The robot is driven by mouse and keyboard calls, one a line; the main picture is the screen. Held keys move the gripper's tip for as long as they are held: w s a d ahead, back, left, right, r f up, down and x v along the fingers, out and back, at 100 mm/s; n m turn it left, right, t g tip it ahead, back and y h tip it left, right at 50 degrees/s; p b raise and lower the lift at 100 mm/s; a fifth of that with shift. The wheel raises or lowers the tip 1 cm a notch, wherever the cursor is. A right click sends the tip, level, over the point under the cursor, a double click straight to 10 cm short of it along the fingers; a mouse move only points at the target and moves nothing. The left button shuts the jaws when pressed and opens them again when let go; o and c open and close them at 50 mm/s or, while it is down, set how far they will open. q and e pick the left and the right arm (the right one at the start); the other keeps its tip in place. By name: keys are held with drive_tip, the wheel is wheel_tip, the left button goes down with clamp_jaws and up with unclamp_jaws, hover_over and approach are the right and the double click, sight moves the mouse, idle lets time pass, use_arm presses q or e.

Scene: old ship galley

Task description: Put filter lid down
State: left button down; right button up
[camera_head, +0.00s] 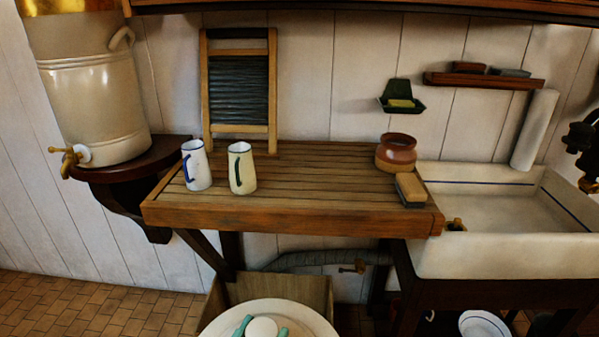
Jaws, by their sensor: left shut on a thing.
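The filter lid (303,316) is a pale round disc with a knob, at the bottom centre and partly cut off by the picture's lower edge. My left gripper (261,328) is shut on the lid's knob, one teal finger on each side. The lid shows in front of and below the slatted wooden drainboard (310,164), apart from it. The large cream stoneware filter (95,100) with a brass tap stands on a dark wall shelf (128,168) at the left. Its top is cut off. My right gripper is out of view.
Two enamel jugs (197,165) (242,168) stand on the drainboard's left part. A brown pot (396,152) and a brush-like block (410,190) sit at its right. A washboard (240,92) leans behind. The drainboard's middle is clear. A white sink (500,250) adjoins on the right.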

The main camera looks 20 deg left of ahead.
use_arm(q)
drive_tip(key=shift+r, duration=0.25)
